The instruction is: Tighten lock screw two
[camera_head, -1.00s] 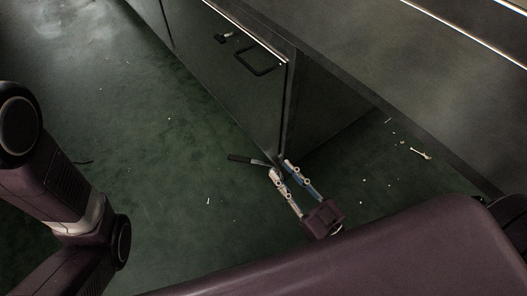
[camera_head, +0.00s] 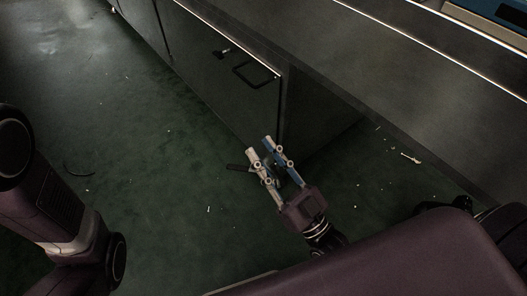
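A second small dark lever (camera_head: 222,52) sits near the top of the same panel, left of a black handle (camera_head: 254,78). My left arm is at the left edge, its gripper out of view.
The cabinet panel (camera_head: 205,75) stands along the green floor (camera_head: 150,170), with a dark opening to its right under a grey top (camera_head: 370,70). Small pale debris (camera_head: 411,158) lies on the floor at right. The floor left of the panel is largely open.

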